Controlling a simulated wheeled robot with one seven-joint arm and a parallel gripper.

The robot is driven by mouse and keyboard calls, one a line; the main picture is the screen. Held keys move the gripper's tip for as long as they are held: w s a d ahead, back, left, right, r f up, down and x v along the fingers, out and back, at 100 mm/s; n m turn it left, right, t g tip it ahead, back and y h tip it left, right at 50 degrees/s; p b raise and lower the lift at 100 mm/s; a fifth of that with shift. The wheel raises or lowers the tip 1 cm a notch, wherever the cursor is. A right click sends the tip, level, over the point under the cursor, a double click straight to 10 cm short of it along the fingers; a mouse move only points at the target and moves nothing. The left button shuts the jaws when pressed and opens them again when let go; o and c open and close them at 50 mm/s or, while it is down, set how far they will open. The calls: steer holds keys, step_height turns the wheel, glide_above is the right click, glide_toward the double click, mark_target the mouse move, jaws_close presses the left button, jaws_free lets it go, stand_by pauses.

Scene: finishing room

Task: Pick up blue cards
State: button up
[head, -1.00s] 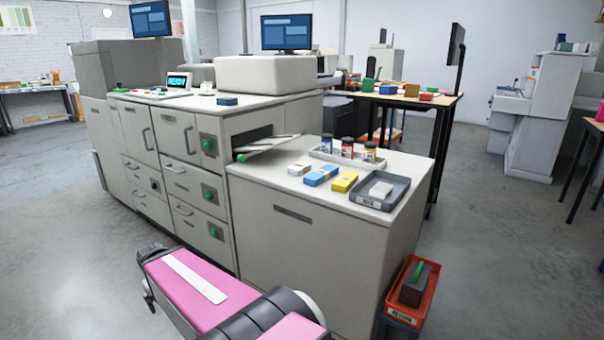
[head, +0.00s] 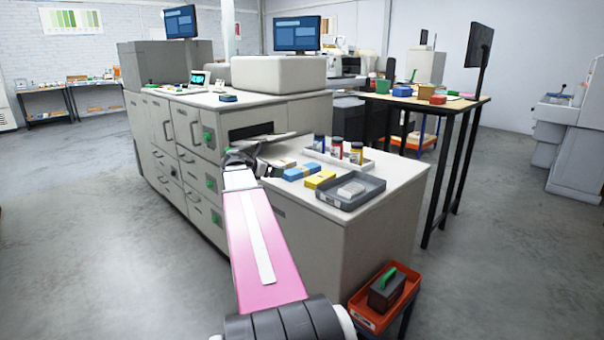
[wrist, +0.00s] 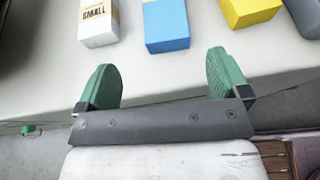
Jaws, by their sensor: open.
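The blue cards (head: 300,172) are a small blue stack with a pale band, lying on the low grey cabinet top (head: 372,231). In the wrist view the blue cards (wrist: 166,24) show at the top middle, beyond my fingertips. My gripper (wrist: 163,85) is open and empty, with two green fingers spread apart. It is over the front edge of the cabinet, short of the cards and not touching them. In the head view my gripper (head: 240,156) is at the cabinet's left edge, partly hidden by my wrist.
A white stack (wrist: 98,22) lies left of the blue cards and a yellow stack (head: 320,180) lies to the right. A grey tray (head: 340,202) holds a pale block. Bottles (head: 337,148) stand in a white tray behind. An orange bin (head: 365,315) stands low beside the cabinet.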

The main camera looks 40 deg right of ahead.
mark_target(293, 178)
steer(key=shift+d+r, duration=0.15)
steer(key=shift+d, duration=0.3)
steer(key=x, duration=0.4)
steer(key=shift+d, duration=0.2)
steer(key=shift+s+x, duration=0.15)
steer(key=shift+x, duration=1.35)
steer(key=shift+s+x, duration=0.2)
steer(key=shift+x, duration=1.3)
steer(key=shift+r, duration=0.15)
steer(key=c, duration=1.2)
steer(key=shift+o, duration=0.2)
